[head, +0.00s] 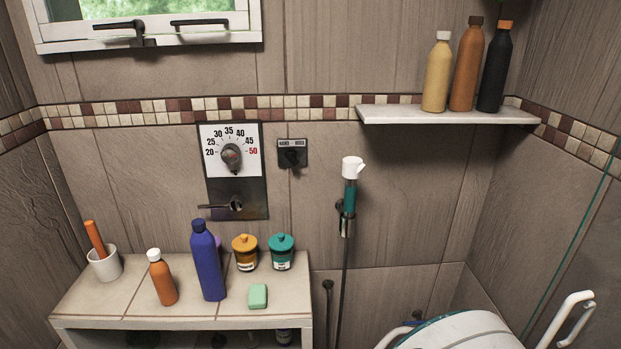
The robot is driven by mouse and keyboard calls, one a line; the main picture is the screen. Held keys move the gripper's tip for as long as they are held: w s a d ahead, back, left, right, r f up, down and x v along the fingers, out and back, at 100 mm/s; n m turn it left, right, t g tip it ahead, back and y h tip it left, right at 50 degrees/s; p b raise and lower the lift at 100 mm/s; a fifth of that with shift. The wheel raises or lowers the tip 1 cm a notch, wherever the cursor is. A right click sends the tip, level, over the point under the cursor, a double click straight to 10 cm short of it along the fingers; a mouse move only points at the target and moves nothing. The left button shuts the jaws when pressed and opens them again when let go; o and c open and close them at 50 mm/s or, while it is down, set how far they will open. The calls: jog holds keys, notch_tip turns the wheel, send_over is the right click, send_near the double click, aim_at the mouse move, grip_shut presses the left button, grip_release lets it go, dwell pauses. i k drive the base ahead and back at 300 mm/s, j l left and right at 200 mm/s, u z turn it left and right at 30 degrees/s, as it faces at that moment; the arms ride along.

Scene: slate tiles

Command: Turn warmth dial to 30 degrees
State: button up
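The warmth dial (231,156) is a round grey-brown knob on a white scale plate (250,165) on the tiled back wall. The plate is marked from 20 at left, over 30, 35 and 40 at the top, to a red 50 at right. The knob's exact setting is too small to read. Below the scale is a dark metal panel (222,190) with a lever (219,206) pointing left. My gripper is not in view, and nothing touches the dial.
A counter (130,293) below holds a blue bottle (207,262), an orange bottle (162,278), two jars, a cup and green soap (258,296). Right of the dial are a small switch (292,154) and a hand shower (350,192). A shelf (440,116) holds three bottles.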

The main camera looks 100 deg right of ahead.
aim_at(230, 153)
jog(key=k+z, duration=0.1)
jog(key=z, duration=0.35)
jog(key=k+z, duration=0.15)
jog(key=z, duration=0.3)
jog(key=k+z, duration=0.15)
jog(key=z, duration=0.3)
jog(key=i+l+z, duration=0.1)
jog(key=z, duration=0.4)
jog(key=i+l+z, duration=0.15)
jog(key=z, duration=0.3)
jog(key=i+z, duration=0.1)
jog(key=z, duration=0.4)
